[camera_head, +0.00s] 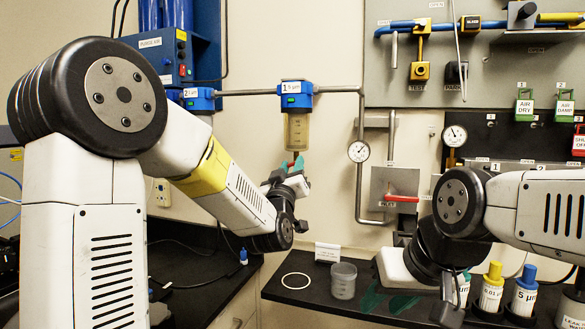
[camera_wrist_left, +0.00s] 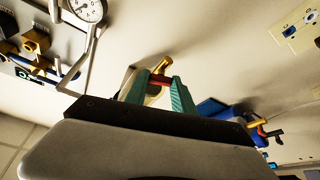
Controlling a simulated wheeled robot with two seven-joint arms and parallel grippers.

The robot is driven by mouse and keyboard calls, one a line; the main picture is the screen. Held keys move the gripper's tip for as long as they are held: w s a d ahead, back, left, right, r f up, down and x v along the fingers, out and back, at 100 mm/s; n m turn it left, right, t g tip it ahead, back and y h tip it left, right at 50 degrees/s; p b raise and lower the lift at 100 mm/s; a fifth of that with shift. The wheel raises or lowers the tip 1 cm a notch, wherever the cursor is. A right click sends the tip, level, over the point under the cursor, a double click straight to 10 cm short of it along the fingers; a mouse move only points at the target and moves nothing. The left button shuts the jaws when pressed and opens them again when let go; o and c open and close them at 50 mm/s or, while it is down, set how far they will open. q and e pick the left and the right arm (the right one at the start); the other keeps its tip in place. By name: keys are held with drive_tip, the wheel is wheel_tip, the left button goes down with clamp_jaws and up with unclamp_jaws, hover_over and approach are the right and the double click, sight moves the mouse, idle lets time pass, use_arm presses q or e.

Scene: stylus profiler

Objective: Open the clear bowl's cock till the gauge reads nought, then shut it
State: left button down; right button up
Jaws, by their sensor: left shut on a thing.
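The clear bowl (camera_head: 297,132) hangs under a blue filter head (camera_head: 296,95) marked 1 on the wall. My left gripper (camera_head: 291,166) is just beneath it, its teal fingers shut on the bowl's red cock (camera_wrist_left: 160,79). In the left wrist view the left gripper (camera_wrist_left: 158,92) shows the red piece between its fingertips, with a brass part above it. The cock's exact angle is hard to tell. A round gauge (camera_head: 358,151) sits on the pipe right of the bowl; its reading is too small to tell. My right gripper (camera_head: 387,302) is open and empty, low over the bench.
A second filter head (camera_head: 198,100) marked 2 is to the left. A red-handled inlet valve (camera_head: 401,198) and another gauge (camera_head: 455,136) are to the right.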

use_arm(q)
drive_tip(key=c, duration=1)
unclamp_jaws()
drive_tip(key=shift+c, duration=0.2)
drive_tip(key=shift+s, duration=0.1)
drive_tip(key=v, duration=0.7)
drive_tip(key=shift+s+f, duration=0.15)
drive_tip(key=shift+s, duration=0.1)
